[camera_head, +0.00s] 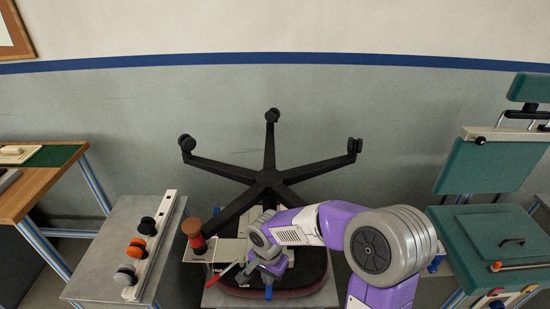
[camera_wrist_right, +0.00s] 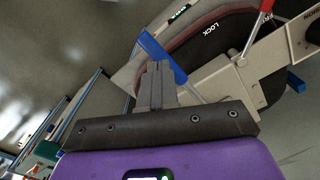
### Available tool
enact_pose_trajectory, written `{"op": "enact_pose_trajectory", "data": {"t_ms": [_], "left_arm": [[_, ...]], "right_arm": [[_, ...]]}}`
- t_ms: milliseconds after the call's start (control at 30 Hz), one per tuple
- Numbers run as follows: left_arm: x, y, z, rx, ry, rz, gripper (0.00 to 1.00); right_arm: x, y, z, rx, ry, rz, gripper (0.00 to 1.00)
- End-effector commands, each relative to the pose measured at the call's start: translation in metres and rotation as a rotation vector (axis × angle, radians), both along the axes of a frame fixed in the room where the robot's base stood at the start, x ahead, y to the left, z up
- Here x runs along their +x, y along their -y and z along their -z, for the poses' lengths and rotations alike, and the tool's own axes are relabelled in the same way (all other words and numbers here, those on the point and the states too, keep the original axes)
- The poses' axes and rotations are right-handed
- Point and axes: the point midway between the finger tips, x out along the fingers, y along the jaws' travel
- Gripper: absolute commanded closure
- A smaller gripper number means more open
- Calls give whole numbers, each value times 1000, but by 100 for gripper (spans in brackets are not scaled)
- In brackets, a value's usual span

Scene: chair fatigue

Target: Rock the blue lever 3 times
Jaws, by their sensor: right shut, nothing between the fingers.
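The blue lever (camera_wrist_right: 167,61) shows in the right wrist view as a flat blue bar running diagonally beside the grey mechanism under the upturned chair seat (camera_head: 315,284). My right gripper (camera_wrist_right: 157,68) is shut and empty. Its fingers overlap the lever in that view; I cannot tell whether they touch it. In the head view my purple right arm reaches in from the lower right and hides most of the mechanism and the fingers. A blue end (camera_head: 268,292) shows just below my wrist. A red lever (camera_wrist_right: 265,12) lies on the mechanism's other side. My left gripper is out of view.
The chair's black five-armed base (camera_head: 270,177) stands up behind the seat. A red-brown knob (camera_head: 193,235) is left of the mechanism. A side table (camera_head: 105,249) holds a rail with black and orange knobs. A green-panelled bench (camera_head: 487,238) stands at the right.

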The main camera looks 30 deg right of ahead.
Motion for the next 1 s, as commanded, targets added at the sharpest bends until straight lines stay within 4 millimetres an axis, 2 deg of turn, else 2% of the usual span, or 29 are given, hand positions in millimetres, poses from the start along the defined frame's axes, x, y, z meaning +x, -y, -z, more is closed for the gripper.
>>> {"op": "enact_pose_trajectory", "data": {"t_ms": [1000], "left_arm": [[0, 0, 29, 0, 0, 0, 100]], "right_arm": [[-1, 0, 34, 0, -4, 0, 100]]}}
